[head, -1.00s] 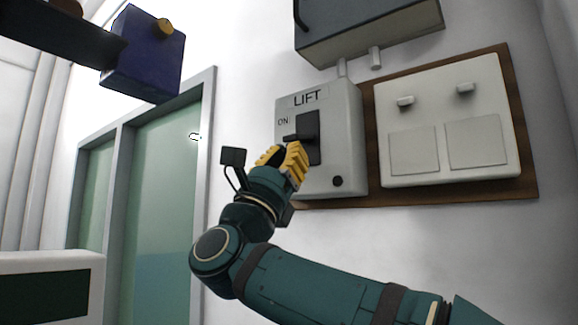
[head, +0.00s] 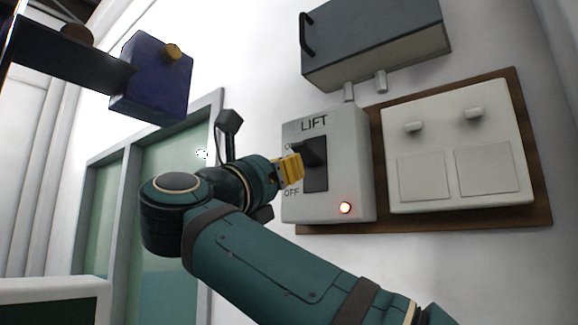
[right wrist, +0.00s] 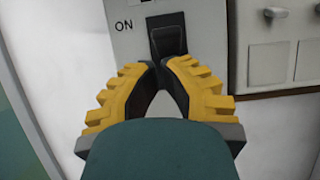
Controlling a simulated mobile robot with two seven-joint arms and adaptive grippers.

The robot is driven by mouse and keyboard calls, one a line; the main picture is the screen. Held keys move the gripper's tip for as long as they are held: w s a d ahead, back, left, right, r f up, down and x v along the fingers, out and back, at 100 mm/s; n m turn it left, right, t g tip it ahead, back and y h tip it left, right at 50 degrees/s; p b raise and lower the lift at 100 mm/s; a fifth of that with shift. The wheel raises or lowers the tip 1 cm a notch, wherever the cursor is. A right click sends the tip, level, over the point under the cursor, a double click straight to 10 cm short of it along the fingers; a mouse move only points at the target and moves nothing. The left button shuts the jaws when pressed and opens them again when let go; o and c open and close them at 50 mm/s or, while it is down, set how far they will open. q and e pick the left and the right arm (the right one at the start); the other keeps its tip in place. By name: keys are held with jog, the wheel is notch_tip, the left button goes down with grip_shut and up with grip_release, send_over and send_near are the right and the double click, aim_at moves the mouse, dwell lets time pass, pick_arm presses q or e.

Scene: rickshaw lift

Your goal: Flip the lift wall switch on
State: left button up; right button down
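The grey lift switch box (head: 355,165) is on the wall, marked LIFT, with OFF readable below and the upper label partly covered. Its black switch lever (head: 313,150) sticks out at the upper part of the dark plate, on the ON side. My right gripper (head: 298,168), with yellow fingers, is just below and left of the lever. In the right wrist view its fingertips (right wrist: 160,68) come together, empty, just below the black switch (right wrist: 168,38); contact is unclear. My left gripper is not in view.
A white panel (head: 455,140) with two small knobs is on a brown board (head: 530,150) right of the box. A dark grey box (head: 380,40) hangs above. A blue box (head: 152,85) is upper left; a green door (head: 165,155) stands behind my right arm.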

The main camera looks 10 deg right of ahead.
jog(key=v, duration=1)
jog(key=shift+s+a, duration=0.2)
jog(key=shift+a, duration=0.1)
jog(key=shift+f, duration=0.15)
